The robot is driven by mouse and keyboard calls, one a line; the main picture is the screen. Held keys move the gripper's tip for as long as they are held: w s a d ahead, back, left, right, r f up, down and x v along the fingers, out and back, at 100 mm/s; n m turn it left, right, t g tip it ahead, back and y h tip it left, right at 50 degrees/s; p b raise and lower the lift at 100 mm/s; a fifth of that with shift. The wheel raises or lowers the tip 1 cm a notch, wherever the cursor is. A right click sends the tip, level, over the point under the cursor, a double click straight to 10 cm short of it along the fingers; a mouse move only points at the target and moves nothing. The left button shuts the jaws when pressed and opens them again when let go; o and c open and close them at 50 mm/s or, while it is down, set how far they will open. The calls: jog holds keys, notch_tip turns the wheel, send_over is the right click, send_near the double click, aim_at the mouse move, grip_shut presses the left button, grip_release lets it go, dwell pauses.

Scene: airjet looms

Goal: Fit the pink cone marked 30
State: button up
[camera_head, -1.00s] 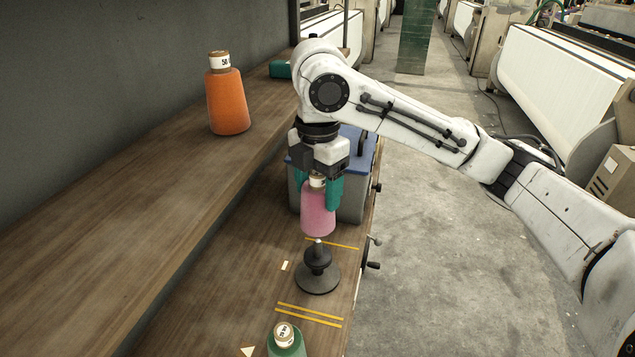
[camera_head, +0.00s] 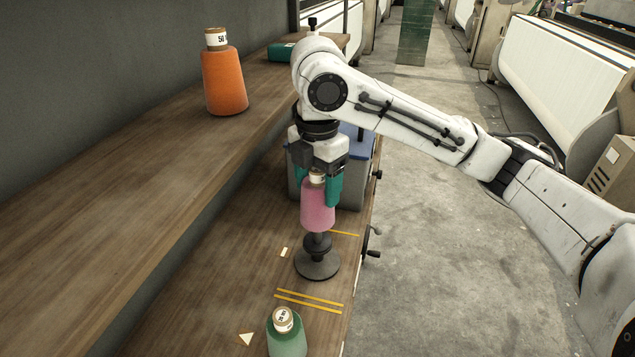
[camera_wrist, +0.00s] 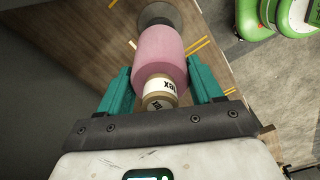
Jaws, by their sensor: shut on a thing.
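The pink cone (camera_head: 317,207) has a tan top with a white printed label; the label's number is not readable. My gripper (camera_head: 320,187) is shut on its upper part, teal fingers on both sides. In the wrist view the pink cone (camera_wrist: 162,55) sits between my fingers (camera_wrist: 160,92). The cone hangs upright over the dark holder (camera_head: 317,262), a round base with a stepped post. The cone's lower end is at the top of the post; I cannot tell how far the post is inside it.
A green cone (camera_head: 286,334) stands on the lower bench (camera_head: 215,290) in front, past yellow tape lines. An orange cone (camera_head: 224,80) marked 50 stands on the upper shelf at left. A grey bin with a blue lid (camera_head: 352,185) is behind my gripper. A crank is at the bench's right edge.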

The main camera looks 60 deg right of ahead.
jog(key=shift+f, duration=0.1)
jog(key=shift+f+b, duration=1.75)
jog(key=shift+f, duration=0.95)
jog(key=o, duration=1.1)
jog(key=shift+o, duration=0.2)
notch_tip(320, 180, up, 11)
jog(key=shift+f+p, duration=0.1)
jog(key=shift+p, duration=0.25)
